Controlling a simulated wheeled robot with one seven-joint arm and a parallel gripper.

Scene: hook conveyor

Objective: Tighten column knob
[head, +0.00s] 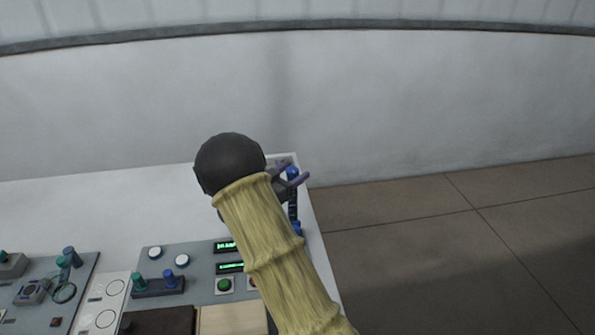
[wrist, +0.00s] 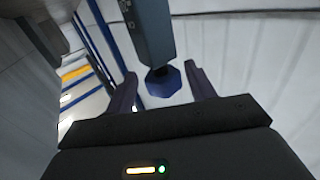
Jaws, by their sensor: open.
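A blue knob (wrist: 163,82) sits at the end of a grey column (wrist: 147,30) in the wrist view. It lies between the two purple fingers of my gripper (wrist: 160,71), with a gap visible on either side. The gripper is open and holds nothing. In the head view the gripper (head: 297,174) is at the back right corner of the table, and the blue knob (head: 292,173) shows beside its fingers. My arm and wrist hide much of the column there.
The white table (head: 90,205) carries a grey control panel (head: 205,258) with buttons and green displays. More panels with knobs (head: 72,257) stand at the left. The table's right edge is close to my arm, with open floor (head: 440,240) beyond. A white wall stands behind.

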